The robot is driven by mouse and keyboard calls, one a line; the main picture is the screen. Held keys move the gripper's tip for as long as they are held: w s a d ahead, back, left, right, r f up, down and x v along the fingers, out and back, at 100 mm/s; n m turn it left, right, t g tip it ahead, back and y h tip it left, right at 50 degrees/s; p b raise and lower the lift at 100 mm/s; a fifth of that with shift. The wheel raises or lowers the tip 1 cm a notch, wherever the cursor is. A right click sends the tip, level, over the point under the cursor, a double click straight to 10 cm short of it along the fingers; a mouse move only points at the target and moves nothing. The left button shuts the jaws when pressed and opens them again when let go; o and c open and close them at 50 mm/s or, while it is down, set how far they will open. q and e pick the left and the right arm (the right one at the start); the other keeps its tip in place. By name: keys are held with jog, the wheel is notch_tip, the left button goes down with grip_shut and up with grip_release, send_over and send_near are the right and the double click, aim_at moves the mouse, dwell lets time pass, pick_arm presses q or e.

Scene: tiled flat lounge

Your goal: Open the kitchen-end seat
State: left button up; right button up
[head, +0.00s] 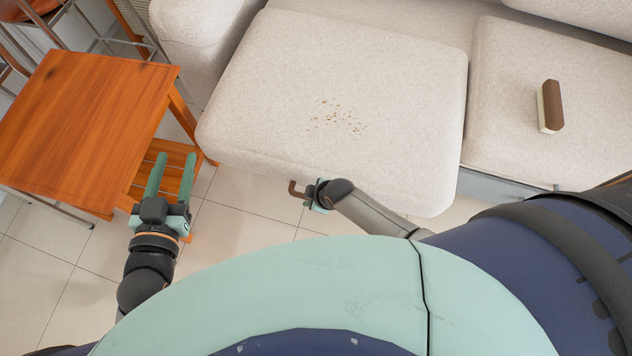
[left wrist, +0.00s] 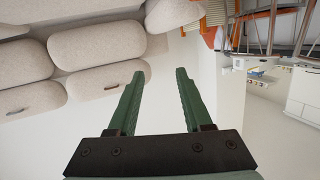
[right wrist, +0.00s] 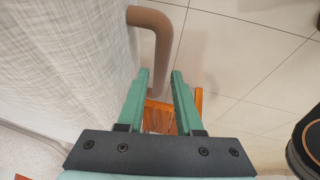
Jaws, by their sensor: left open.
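The left-hand sofa seat (head: 340,80), pale and speckled with brown crumbs (head: 337,118), juts out farther toward me than the seat beside it. I take it for the kitchen-end seat. A brown bent handle (head: 294,189) sticks out below its front edge; it also shows in the right wrist view (right wrist: 153,22). My right gripper (head: 312,192) is at this handle, whose lower end shows between its fingers (right wrist: 160,76). I cannot tell whether they press on it. My left gripper (head: 172,162) is open and empty beside the wooden table; its fingers also show in the left wrist view (left wrist: 160,72).
A wooden table (head: 85,120) stands at the left, with a lower shelf (head: 165,165) and stools (head: 30,20) behind it. A brown and cream brush (head: 549,107) lies on the neighbouring seat (head: 590,80). Tiled floor (head: 240,225) is clear between me and the sofa.

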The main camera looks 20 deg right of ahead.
pick_arm(q)
jog(key=s+d+f+n+g+y+p, duration=0.1)
jog(key=s+f+g+p, duration=0.5)
jog(key=s+f, duration=0.1)
jog(key=shift+f+n+p, duration=0.3)
jog(key=shift+f+p, duration=0.1)
jog(key=shift+f, duration=0.4)
pick_arm(e)
jog(key=v, duration=1.2)
jog(key=shift+s, duration=0.15)
jog(key=shift+r, duration=0.15)
pick_arm(q)
jog(key=s+a+r+y+p, duration=0.1)
jog(key=a+r+p, duration=0.2)
jog(key=r+p, duration=0.8)
jog(key=p, duration=0.3)
jog(key=shift+s+a+n+p, duration=0.15)
jog(key=shift+s+n+p, duration=0.15)
jog(key=shift+p, duration=0.1)
pick_arm(e)
jog(key=s+d+r+m+t, duration=0.1)
jog(key=r+m, duration=0.3)
jog(key=r, duration=0.8)
jog(key=s+d+r+m+t, duration=0.2)
jog(key=d+r+m+t, duration=0.2)
jog(key=r, duration=0.9)
jog(key=shift+d+m, duration=0.25)
jog(key=shift+m, duration=0.55)
